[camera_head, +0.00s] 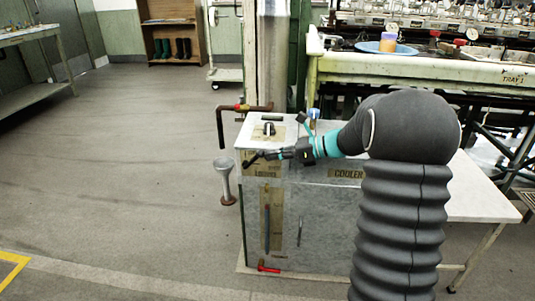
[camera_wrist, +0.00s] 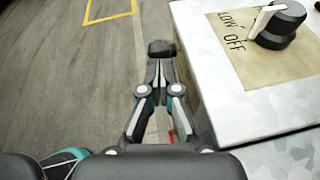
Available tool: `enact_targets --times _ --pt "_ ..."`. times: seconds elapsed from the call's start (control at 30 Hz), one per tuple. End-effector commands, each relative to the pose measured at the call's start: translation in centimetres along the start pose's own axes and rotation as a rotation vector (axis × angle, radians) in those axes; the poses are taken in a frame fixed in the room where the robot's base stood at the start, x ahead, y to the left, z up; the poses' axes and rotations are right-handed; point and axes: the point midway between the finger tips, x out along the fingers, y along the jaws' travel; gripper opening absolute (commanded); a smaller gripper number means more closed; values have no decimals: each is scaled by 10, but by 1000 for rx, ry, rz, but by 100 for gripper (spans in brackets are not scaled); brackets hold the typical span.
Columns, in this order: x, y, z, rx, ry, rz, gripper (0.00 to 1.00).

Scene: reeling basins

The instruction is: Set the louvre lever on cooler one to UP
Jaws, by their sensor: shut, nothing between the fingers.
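The cooler (camera_head: 320,220) is a grey cabinet with a white top. A tan plate lettered LOUVRE (camera_head: 270,173) sits high on its front, partly hidden by my gripper. My gripper (camera_head: 262,156) is shut and empty in front of that plate. In the wrist view my gripper (camera_wrist: 159,75) points past the cooler's edge, above the floor. A dark block (camera_wrist: 161,47) shows at the fingertips; I cannot tell whether it is the louvre lever's end or part of my fingers, or whether they touch. The lever's position cannot be read.
A black rotary knob (camera_head: 268,129) is on the cooler's top; its plate reads LOW and OFF in the wrist view (camera_wrist: 262,55). A red-handled valve (camera_head: 268,268) sits low on the front. A pipe (camera_head: 221,128) and funnel (camera_head: 224,175) stand left. The left floor is clear.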

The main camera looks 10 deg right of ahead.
Motion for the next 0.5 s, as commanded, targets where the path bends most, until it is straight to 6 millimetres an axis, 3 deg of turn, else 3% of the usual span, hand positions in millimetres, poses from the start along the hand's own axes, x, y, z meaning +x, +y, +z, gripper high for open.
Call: enact_targets --times 0.3,0.5 --pt "1 1 -6 3 3 4 0" --pt "-13 -2 -18 4 2 5 0"
